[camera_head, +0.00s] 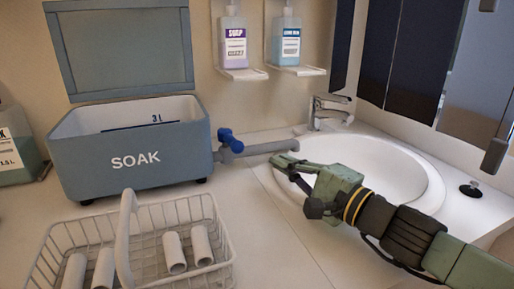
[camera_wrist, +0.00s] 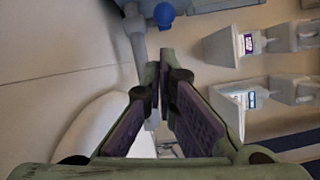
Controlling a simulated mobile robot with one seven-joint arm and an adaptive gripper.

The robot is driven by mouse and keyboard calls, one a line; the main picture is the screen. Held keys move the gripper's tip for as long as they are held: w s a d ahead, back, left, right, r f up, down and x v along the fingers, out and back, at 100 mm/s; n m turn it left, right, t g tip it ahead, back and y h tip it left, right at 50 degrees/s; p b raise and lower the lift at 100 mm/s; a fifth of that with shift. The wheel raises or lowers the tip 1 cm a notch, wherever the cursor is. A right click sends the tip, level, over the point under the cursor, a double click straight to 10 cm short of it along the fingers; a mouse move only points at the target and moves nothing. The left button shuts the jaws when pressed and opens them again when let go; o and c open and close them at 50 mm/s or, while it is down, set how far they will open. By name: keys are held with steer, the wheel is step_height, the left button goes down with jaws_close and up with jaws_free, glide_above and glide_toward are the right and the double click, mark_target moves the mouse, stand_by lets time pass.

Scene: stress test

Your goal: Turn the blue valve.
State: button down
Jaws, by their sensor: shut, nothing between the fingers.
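The blue valve (camera_head: 227,140) is a small lever handle on a grey outlet pipe (camera_head: 268,147). The pipe sticks out from the right side of the blue-grey SOAK box (camera_head: 100,163), toward the sink. My gripper (camera_head: 283,162) is shut and empty, just below and right of the pipe's end, over the near left rim of the sink. In the wrist view the valve's round blue end (camera_wrist: 164,14) shows at the top, beyond my fingertips (camera_wrist: 160,68) and apart from them. The pipe (camera_wrist: 136,38) lies just ahead of the fingers there.
A white wire basket (camera_head: 227,262) with several white tubes stands front left. The white sink (camera_head: 432,196) with a chrome faucet (camera_head: 330,110) is to the right. Two bottles (camera_head: 232,42) (camera_head: 286,40) sit in wall holders. The counter between basket and sink is clear.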

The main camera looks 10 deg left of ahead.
mark_target(229, 143)
steer(key=x, duration=0.8)
steer(key=shift+w+a, duration=0.15)
steer(key=shift+a, duration=0.1)
